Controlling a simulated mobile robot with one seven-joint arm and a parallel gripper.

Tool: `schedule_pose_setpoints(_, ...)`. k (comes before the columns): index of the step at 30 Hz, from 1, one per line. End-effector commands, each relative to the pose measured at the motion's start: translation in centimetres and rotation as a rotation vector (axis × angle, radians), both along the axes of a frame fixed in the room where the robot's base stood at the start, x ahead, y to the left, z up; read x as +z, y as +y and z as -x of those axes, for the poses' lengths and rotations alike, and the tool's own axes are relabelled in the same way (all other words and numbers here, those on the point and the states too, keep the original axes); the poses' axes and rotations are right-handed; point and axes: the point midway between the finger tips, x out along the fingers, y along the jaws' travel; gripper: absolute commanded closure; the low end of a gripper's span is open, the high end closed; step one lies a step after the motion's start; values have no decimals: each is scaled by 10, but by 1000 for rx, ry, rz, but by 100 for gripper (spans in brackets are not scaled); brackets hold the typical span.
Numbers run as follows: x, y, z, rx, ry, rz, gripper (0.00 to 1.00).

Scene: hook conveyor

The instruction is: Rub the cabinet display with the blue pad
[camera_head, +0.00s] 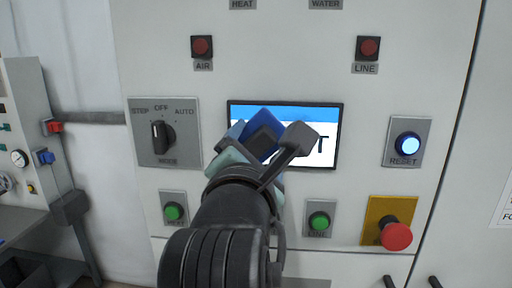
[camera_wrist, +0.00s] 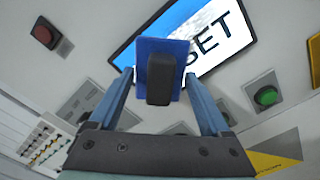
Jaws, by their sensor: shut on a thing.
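The cabinet display (camera_head: 324,148) is a dark-framed screen with a blue band and dark letters on white, partly hidden by my arm. It also shows in the wrist view (camera_wrist: 215,35), where the letters "SET" can be read. The blue pad (camera_wrist: 178,52) is a flat blue plate with a dark block-shaped handle. My gripper (camera_wrist: 158,85) is shut on the handle, one finger on each side. In the head view the pad (camera_head: 262,140) is in front of the display's left and middle part. I cannot tell whether it touches the screen.
The mode knob (camera_head: 161,137) is left of the display and the lit RESET button (camera_head: 408,145) is right of it. Green buttons (camera_head: 319,220) (camera_head: 173,212) and a red emergency button (camera_head: 396,236) sit below. Red lamps (camera_head: 201,47) (camera_head: 368,48) are above.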

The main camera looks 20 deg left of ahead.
Motion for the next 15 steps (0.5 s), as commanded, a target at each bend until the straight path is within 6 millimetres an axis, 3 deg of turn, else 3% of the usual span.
schedule_pose_setpoints(15,1,3,-10,0,-1,0,63)
